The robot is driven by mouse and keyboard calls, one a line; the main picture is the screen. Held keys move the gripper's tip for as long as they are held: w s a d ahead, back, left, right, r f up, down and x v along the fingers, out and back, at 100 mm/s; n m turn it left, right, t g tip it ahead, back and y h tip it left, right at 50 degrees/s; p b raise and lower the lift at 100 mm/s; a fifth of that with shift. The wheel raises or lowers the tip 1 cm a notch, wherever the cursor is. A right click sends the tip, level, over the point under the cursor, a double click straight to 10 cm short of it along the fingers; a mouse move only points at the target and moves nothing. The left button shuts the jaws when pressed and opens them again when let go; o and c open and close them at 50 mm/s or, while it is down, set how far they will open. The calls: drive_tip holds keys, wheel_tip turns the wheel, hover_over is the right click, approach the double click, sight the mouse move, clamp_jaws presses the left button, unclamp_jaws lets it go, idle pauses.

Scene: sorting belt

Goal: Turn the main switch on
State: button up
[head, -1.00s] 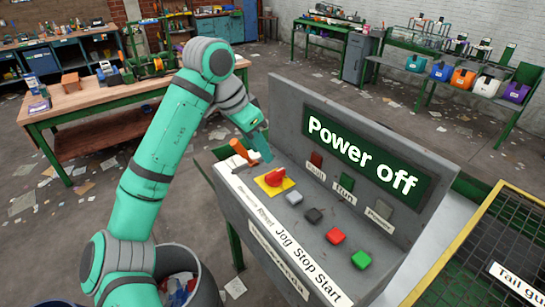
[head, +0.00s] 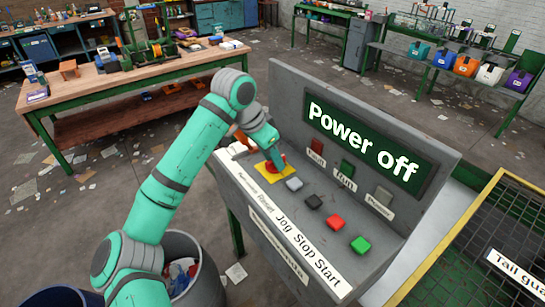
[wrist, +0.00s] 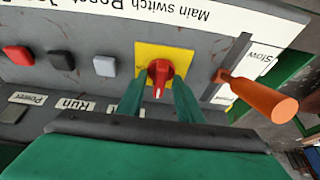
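The main switch is a red rotary knob (wrist: 160,74) on a yellow plate (wrist: 182,57), at the left end of the grey control panel. The panel's display (head: 367,146) reads "Power off". My gripper (wrist: 160,92) is at the knob, with its two green fingers apart on either side of it. Whether the fingers touch the knob cannot be told. In the head view the gripper (head: 273,160) points down at the yellow plate (head: 265,172) and hides part of the knob.
An orange lever (wrist: 258,97) stands close beside the switch. Grey (head: 294,184), black (head: 313,201), red (head: 336,222) and green (head: 360,244) buttons run along the panel to the right. The upright display wall is close behind. A bin (head: 190,275) stands below.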

clamp_jaws()
drive_tip(key=shift+m, duration=0.4)
drive_tip(key=m, duration=0.1)
drive_tip(key=m+g, duration=0.1)
drive_tip(key=m, duration=0.1)
drive_tip(key=shift+w+m+g+h, duration=0.15)
drive_tip(key=shift+m+g+h, duration=0.15)
drive_tip(key=m+g, duration=0.1)
drive_tip(key=m, duration=0.3)
drive_tip(key=shift+w+a+r+m+g, duration=0.1)
drive_tip(key=shift+w+m+g, duration=0.05)
drive_tip(key=shift+m+g, duration=0.2)
drive_tip(key=m+g, duration=0.2)
drive_tip(key=m, duration=0.2)
drive_tip(key=shift+w, duration=0.15)
drive_tip(key=shift+w+m+g+y, duration=0.1)
drive_tip(key=shift+m+g+y, duration=0.3)
drive_tip(key=shift+m, duration=0.8)
drive_tip(key=shift+m+g+y, duration=0.15)
drive_tip(key=shift+m+y, duration=0.35)
drive_tip(key=shift+m, duration=0.65)
